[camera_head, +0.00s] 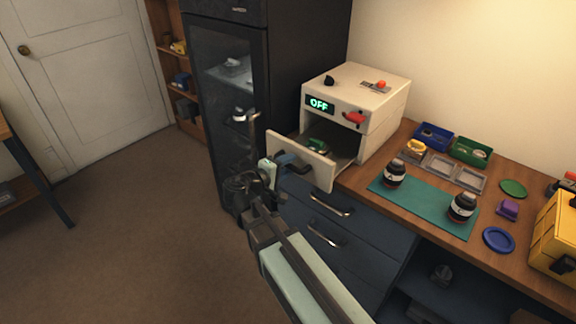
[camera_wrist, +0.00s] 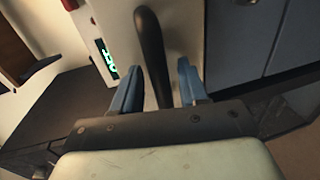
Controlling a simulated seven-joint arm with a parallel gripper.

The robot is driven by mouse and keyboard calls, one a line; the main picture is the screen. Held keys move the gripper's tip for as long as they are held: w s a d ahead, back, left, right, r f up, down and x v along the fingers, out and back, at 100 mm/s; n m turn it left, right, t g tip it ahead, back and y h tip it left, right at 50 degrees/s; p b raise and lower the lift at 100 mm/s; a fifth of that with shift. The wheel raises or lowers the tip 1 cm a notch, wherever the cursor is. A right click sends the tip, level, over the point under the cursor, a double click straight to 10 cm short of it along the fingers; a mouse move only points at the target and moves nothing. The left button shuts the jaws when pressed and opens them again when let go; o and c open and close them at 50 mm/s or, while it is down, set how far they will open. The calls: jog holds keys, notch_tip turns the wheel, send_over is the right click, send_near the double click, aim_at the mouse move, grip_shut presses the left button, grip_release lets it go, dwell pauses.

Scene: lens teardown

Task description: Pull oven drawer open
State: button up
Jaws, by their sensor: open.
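The white oven (camera_head: 356,112) stands on the wooden counter with a green "OFF" display (camera_head: 319,104) and a red lever (camera_head: 353,118) on its front. Its drawer (camera_head: 318,165) is pulled out, and a green item (camera_head: 318,147) shows inside it. My gripper (camera_head: 288,165) is at the drawer's front panel. In the wrist view, the dark drawer handle (camera_wrist: 151,50) lies between my two blue fingers (camera_wrist: 157,88). The fingers are apart, with gaps visible beside the handle. The oven display also shows, rotated, in the wrist view (camera_wrist: 108,58).
A teal mat (camera_head: 420,207) with two dark lenses lies on the counter right of the oven. Blue (camera_head: 433,136) and green (camera_head: 470,151) bins stand behind it. A dark glass-door cabinet (camera_head: 236,110) stands left of the oven. Blue drawers (camera_head: 318,225) sit below the counter.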

jog(key=v, duration=1.3)
jog(key=shift+f, duration=0.1)
jog(key=s+a+f+g+y, duration=0.1)
jog(key=a+f+g+y, duration=0.15)
jog(key=f, duration=0.35)
jog(key=s+a+f+g+y, duration=0.1)
jog(key=s+a+f+y, duration=0.15)
jog(key=f, duration=0.35)
jog(key=s+d+f+m+g+y, duration=0.1)
jog(key=s+f+g+y, duration=0.35)
jog(key=f, duration=1.05)
jog(key=s+d+f+m+g+y, duration=0.1)
jog(key=s+d+f+m+g, duration=0.7)
jog(key=s+d+f, duration=1.6)
jog(key=s+d+g, duration=0.1)
jog(key=s, duration=0.2)
jog(key=shift+s+d+g, duration=0.2)
jog(key=shift+s+g, duration=0.15)
jog(key=shift+g, duration=0.05)
jog(key=shift+y, duration=0.25)
